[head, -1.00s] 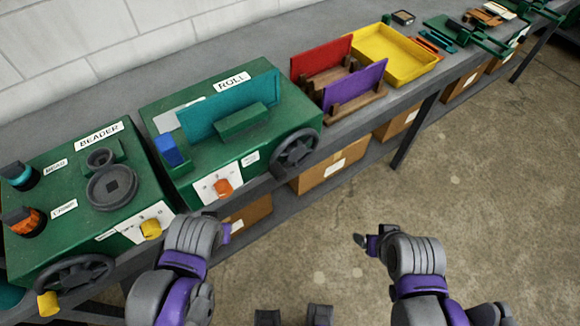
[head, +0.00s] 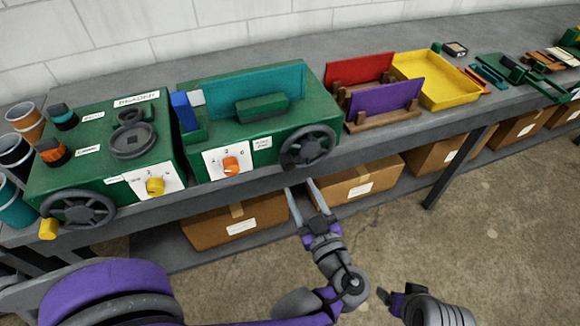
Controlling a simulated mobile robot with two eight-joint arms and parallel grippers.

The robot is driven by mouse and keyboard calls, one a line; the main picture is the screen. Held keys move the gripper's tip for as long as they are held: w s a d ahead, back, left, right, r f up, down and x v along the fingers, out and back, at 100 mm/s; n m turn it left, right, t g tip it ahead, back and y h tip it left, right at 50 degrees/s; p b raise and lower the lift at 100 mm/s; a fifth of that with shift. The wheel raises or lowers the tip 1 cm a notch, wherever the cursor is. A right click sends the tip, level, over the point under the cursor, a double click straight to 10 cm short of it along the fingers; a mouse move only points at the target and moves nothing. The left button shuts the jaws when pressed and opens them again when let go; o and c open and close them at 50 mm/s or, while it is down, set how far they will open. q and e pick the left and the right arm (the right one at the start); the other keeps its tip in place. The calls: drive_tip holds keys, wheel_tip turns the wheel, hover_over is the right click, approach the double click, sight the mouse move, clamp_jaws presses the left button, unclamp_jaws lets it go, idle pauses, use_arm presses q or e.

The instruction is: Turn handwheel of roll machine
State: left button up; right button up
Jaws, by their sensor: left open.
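The green roll machine (head: 265,146) stands on the grey bench, with a teal plate (head: 262,90) upright on top. Its dark spoked handwheel (head: 308,147) is on the front face at the right end. An orange knob (head: 231,165) on a white dial plate sits left of the wheel. My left gripper (head: 302,203) is below and in front of the handwheel, fingers spread and pointing up toward the bench edge. It is empty and apart from the wheel. My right gripper (head: 390,296) shows only in part at the bottom, low over the floor; its jaws are not clear.
The green beader machine (head: 105,150) with its own handwheel (head: 77,209) stands to the left. Red and purple panels (head: 384,98) in wooden racks and a yellow tray (head: 436,82) are to the right. Cardboard boxes (head: 237,222) fill the shelf beneath. The floor in front is open.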

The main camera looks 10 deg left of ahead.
sight(289, 168)
use_arm(q)
drive_tip(key=x, duration=0.8)
drive_tip(key=shift+w+a, duration=0.25)
clamp_jaws()
idle(1.0)
